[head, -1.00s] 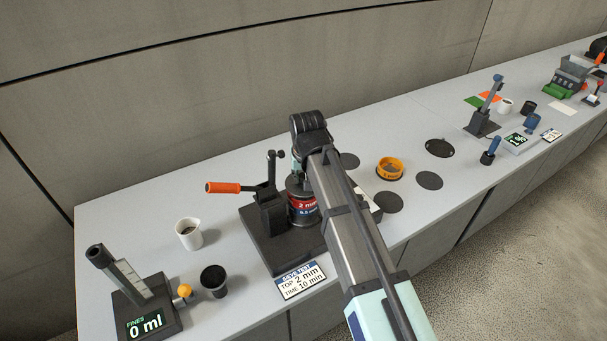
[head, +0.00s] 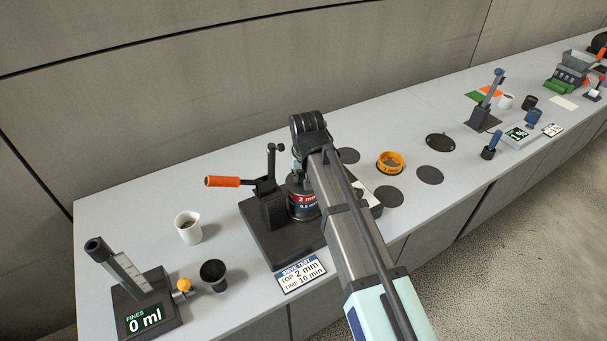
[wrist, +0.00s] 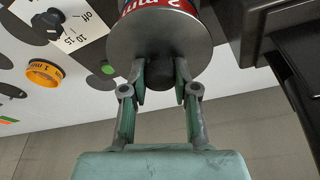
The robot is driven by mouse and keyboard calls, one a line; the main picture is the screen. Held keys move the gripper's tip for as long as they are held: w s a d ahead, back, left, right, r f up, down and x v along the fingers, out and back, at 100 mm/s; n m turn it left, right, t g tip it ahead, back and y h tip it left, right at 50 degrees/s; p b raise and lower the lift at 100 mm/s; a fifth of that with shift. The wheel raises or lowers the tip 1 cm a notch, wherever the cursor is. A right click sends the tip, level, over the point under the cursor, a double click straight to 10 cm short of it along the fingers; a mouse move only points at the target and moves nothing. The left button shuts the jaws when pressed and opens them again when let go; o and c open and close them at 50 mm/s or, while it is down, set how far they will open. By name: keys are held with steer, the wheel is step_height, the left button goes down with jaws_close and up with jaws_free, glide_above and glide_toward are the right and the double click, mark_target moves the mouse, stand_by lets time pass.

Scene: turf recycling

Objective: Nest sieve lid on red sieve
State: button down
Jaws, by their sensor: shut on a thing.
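In the wrist view, my gripper (wrist: 161,80) is shut on the dark knob of the grey round sieve lid (wrist: 170,42). The red sieve (wrist: 163,6), marked 2 mm, shows right behind the lid, cut by the frame edge. The lid appears at the red sieve's end; I cannot tell whether it is fully seated. In the head view, the red sieve (head: 303,198) stands upright on a blue 0.5 mm sieve (head: 304,210) on the black shaker base (head: 262,236). There my arm hides most of the lid and gripper.
A black post with an orange-handled lever (head: 222,181) stands just left of the stack. An orange sieve (head: 390,164) and flat dark discs (head: 429,175) lie to the right. A white cup (head: 187,228) and a black cup (head: 213,274) stand left.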

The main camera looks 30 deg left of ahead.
steer(key=shift+f, duration=0.15)
steer(key=shift+c, duration=2.4)
jaws_free()
steer(key=v, duration=0.7)
steer(key=shift+s+r, duration=0.15)
steer(key=shift+r, duration=0.05)
